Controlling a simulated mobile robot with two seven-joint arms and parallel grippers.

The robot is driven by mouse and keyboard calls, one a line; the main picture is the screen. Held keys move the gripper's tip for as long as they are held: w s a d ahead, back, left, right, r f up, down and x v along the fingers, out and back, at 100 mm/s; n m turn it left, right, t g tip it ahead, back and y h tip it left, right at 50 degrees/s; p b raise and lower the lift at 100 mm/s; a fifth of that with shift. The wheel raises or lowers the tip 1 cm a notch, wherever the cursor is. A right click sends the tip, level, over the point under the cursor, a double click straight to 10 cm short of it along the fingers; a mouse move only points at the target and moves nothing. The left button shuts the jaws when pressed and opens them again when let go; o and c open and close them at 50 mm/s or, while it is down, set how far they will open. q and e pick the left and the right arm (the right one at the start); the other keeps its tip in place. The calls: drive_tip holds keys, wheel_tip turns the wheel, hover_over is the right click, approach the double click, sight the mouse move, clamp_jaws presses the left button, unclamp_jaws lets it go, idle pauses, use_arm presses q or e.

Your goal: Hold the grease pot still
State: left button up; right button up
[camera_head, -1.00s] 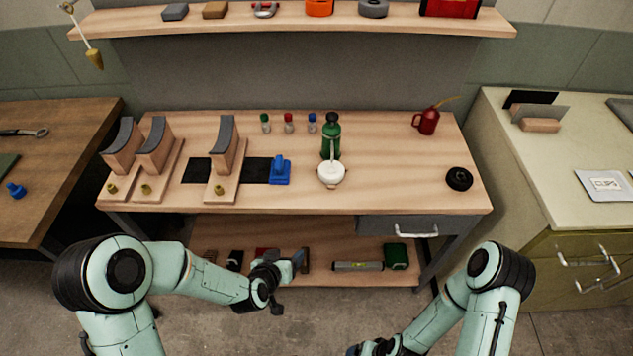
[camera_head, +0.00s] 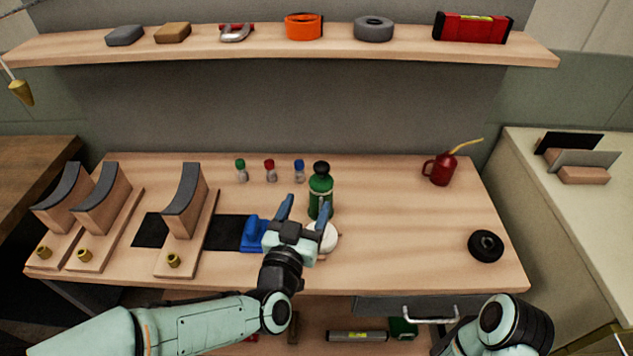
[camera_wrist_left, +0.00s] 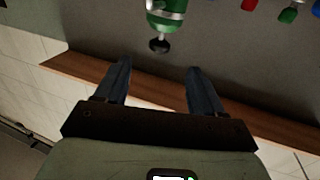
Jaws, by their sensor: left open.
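A white round pot (camera_head: 328,238), which I take to be the grease pot, stands on the workbench near its front edge. My right gripper is out of view.
Three small capped bottles, curved forms on wooden boards, a red oil can (camera_head: 440,168) and a black round item (camera_head: 486,246) surround clear space at right.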

sight(319, 176)
use_arm(q)
drive_tip(key=x, duration=1.2)
drive_tip(key=shift+f, duration=0.1)
drive_tip(key=shift+c, duration=0.3)
clamp_jaws()
